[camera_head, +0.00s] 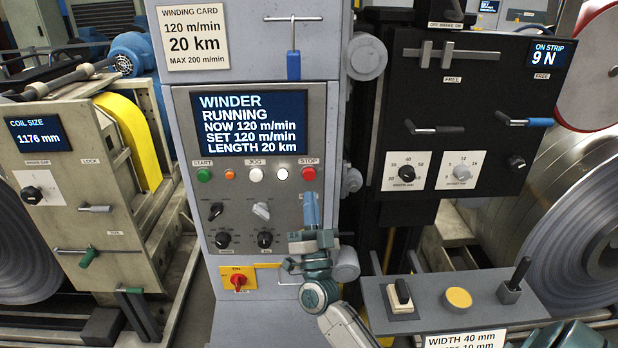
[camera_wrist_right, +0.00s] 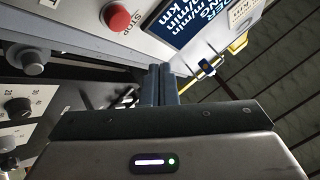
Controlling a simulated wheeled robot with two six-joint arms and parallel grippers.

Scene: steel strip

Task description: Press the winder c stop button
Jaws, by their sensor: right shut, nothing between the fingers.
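The red STOP button (camera_head: 308,173) is the rightmost in the row under the screen on the grey winder panel (camera_head: 330,215). The screen (camera_head: 250,122) reads WINDER RUNNING, NOW 120 m/min, SET 120 m/min, LENGTH 20 km. My right gripper (camera_head: 311,196) is shut and empty, its blue fingers pointing up just below the STOP button. In the right wrist view the red button (camera_wrist_right: 117,18) stands out from the panel, left of and beyond the closed fingertips (camera_wrist_right: 159,70). A gap shows between them there. My left gripper is not in view.
Green START (camera_head: 204,175), orange (camera_head: 230,175) and white JOG (camera_head: 256,175) buttons share the row. Below are a grey selector (camera_head: 262,210) and dark knobs (camera_head: 221,240). A black panel (camera_head: 440,120) with levers stands right, and a console (camera_head: 440,310) with a yellow button lower right.

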